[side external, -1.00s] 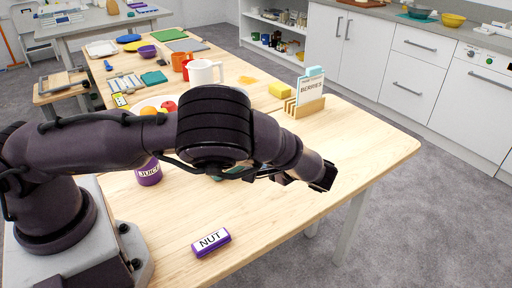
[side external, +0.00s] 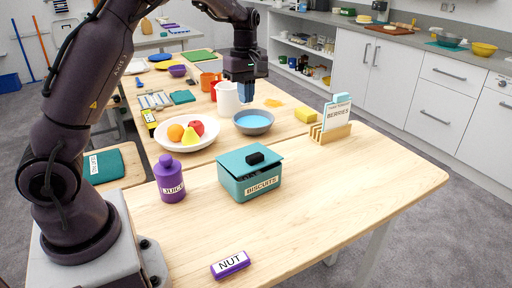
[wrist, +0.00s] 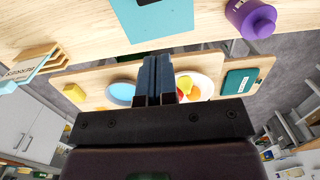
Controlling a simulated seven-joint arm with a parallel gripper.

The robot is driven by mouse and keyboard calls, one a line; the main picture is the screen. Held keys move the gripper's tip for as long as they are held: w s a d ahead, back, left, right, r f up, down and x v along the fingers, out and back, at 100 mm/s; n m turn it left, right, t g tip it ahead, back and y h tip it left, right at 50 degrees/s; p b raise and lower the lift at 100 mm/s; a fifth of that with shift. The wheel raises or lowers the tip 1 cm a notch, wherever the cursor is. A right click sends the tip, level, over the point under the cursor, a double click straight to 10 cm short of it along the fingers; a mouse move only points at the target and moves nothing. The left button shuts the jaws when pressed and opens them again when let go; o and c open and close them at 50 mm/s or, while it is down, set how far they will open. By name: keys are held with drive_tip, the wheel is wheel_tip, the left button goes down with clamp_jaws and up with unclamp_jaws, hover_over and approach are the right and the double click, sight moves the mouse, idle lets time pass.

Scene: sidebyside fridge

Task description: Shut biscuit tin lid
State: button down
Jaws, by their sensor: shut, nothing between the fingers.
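The teal biscuit tin (side external: 262,188), labelled BISCUITS, stands on the table in the side view. Its teal lid (side external: 235,158) with a black knob lies over the top. A dark gap shows under the lid's front edge, so it looks slightly raised; its exact angle is hard to tell. A teal surface of the tin also shows at the top of the wrist view (wrist: 158,18). My gripper (side external: 246,103) points down behind the tin, above and near the blue-filled bowl, apart from the tin. Its fingers (wrist: 158,60) are together and empty.
A purple juice bottle (side external: 170,180) stands left of the tin. A fruit plate (side external: 205,147), a grey bowl (side external: 268,128) and a white jug (side external: 227,100) are behind. A berries card stand (side external: 330,133) is at right, a purple NUT block (side external: 230,265) in front. The front right table is clear.

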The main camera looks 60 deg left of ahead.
sight(257, 156)
drive_tip(key=shift+n+t+h, duration=0.3)
drive_tip(key=shift+h, duration=0.1)
drive_tip(key=d+f, duration=0.1)
drive_tip(key=f, duration=0.3)
drive_tip(key=d+f, duration=0.1)
drive_tip(key=f, duration=0.4)
drive_tip(key=w+f, duration=0.1)
drive_tip(key=f, duration=0.4)
drive_tip(key=shift+d, duration=0.4)
drive_tip(key=shift+d+f+y, duration=0.4)
drive_tip(key=shift+f+y, duration=0.3)
drive_tip(key=shift+y, duration=0.1)
drive_tip(key=shift+w, duration=0.1)
drive_tip(key=shift+r, duration=0.1)
